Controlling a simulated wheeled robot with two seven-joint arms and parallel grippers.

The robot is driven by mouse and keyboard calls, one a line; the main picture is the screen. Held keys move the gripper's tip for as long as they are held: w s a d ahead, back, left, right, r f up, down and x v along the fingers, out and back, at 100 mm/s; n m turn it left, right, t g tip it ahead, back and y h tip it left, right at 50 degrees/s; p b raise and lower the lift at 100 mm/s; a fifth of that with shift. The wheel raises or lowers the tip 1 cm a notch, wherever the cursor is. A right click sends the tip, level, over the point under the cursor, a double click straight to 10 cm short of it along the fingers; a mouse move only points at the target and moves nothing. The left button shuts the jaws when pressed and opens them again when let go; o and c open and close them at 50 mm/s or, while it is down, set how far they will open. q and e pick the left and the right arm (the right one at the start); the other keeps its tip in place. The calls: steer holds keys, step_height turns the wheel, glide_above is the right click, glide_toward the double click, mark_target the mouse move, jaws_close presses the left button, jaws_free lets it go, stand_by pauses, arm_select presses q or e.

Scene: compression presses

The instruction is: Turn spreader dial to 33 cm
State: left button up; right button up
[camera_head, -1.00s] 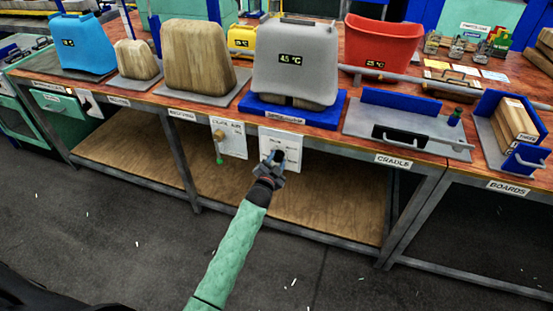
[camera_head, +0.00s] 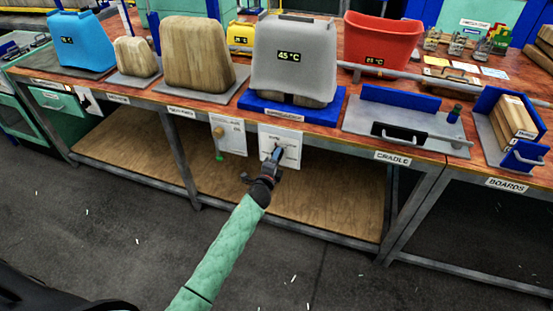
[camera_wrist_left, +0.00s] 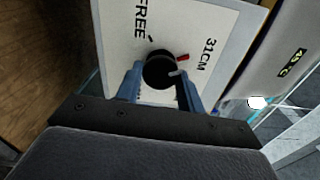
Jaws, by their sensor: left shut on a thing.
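The spreader dial is a black round knob (camera_wrist_left: 159,70) on a white panel (camera_wrist_left: 185,22) in the left wrist view. The panel carries the words "FREE" and "31CM". A red pointer and a short light grey mark sit at the knob's right side, towards "31CM". In the head view the panel (camera_head: 291,139) hangs on the bench front below the grey form. My left gripper (camera_head: 276,153) reaches it from below; its blue fingers (camera_wrist_left: 157,85) are shut on the knob, one on each side. The fingers hide part of the panel. My right gripper is not in view.
The grey form (camera_head: 293,70) shows 45 °C and stands on a blue base (camera_head: 262,105) above the panel. A panel with a green knob (camera_head: 219,157) hangs just left. The cradle (camera_head: 425,118) stands to the right. The lower wooden shelf (camera_head: 325,205) is empty.

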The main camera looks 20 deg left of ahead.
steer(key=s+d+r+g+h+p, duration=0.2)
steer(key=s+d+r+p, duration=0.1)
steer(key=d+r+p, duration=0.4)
arm_select(q)
steer(key=shift+a+f+m+p, duration=0.15)
steer(key=shift+m+p, duration=0.95)
steer(key=shift+m, duration=3.8)
steer(key=shift+a+m+p, duration=0.1)
steer(key=shift+m+p, duration=1)
steer(key=shift+m, duration=3.8)
steer(key=shift+a+f+m+p, duration=0.15)
steer(key=shift+m+p, duration=0.95)
steer(key=shift+m, duration=3.8)
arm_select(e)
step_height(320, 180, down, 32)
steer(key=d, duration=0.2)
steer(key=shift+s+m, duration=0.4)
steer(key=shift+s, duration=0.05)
arm_select(q)
steer(key=shift+r, duration=0.1)
steer(key=o, duration=1)
steer(key=shift+c, duration=0.2)
